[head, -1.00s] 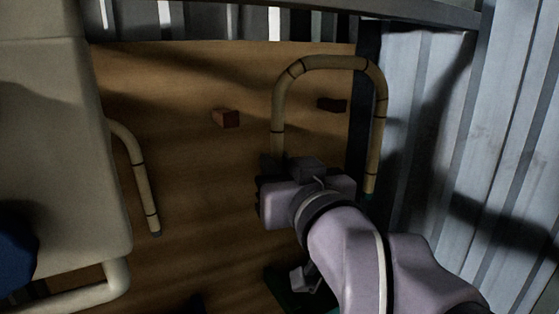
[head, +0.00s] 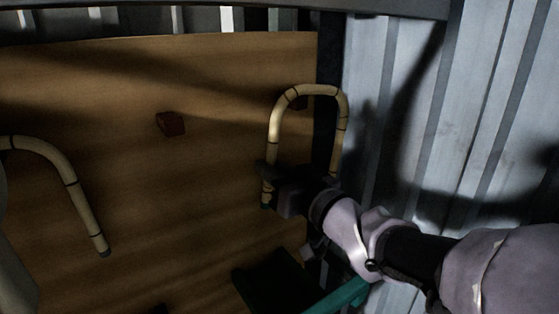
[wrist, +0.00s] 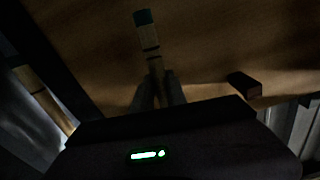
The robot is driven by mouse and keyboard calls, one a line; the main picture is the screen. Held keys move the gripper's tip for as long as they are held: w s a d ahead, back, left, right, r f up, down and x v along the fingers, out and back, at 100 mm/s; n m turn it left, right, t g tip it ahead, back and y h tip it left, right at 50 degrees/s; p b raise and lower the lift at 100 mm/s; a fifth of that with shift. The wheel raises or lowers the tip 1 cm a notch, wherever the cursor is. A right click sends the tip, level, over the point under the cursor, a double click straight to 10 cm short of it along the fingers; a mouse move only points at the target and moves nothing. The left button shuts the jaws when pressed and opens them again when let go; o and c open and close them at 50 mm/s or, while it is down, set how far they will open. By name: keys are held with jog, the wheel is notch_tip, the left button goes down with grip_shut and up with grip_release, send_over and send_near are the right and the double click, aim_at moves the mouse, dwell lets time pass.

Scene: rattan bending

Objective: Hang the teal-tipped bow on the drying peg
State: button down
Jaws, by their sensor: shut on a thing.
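The bow, a tan rattan arch with dark bands (head: 318,90), is upright in the head view with its bend at the top. My gripper (head: 268,183) is shut on its left leg near the lower end. A teal tip shows just below the jaws, and clearly in the wrist view (wrist: 143,17). The other leg (wrist: 42,95) is at the left there; its lower end is hidden by my arm in the head view. Another peg (head: 171,123) stands left of the bow.
The pegs stick out from a brown wooden board (head: 120,75). Another bent rattan piece with a grey tip (head: 65,180) is at the left. A corrugated metal wall (head: 420,130) is close on the right. A dark flat thing (head: 275,278) and a teal bar (head: 342,296) lie below.

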jog(key=x, duration=0.5)
jog(key=shift+w+a+f, duration=0.15)
jog(key=shift+w+a, duration=0.1)
jog(key=shift+w+a+f+b, duration=0.3)
jog(key=shift+w+f+b, duration=0.2)
jog(key=shift+b, duration=0.25)
jog(key=c, duration=1.3)
grip_release()
jog(key=shift+o, duration=0.2)
jog(key=b+v, duration=0.1)
jog(key=v, duration=1.6)
jog(key=shift+s, duration=0.3)
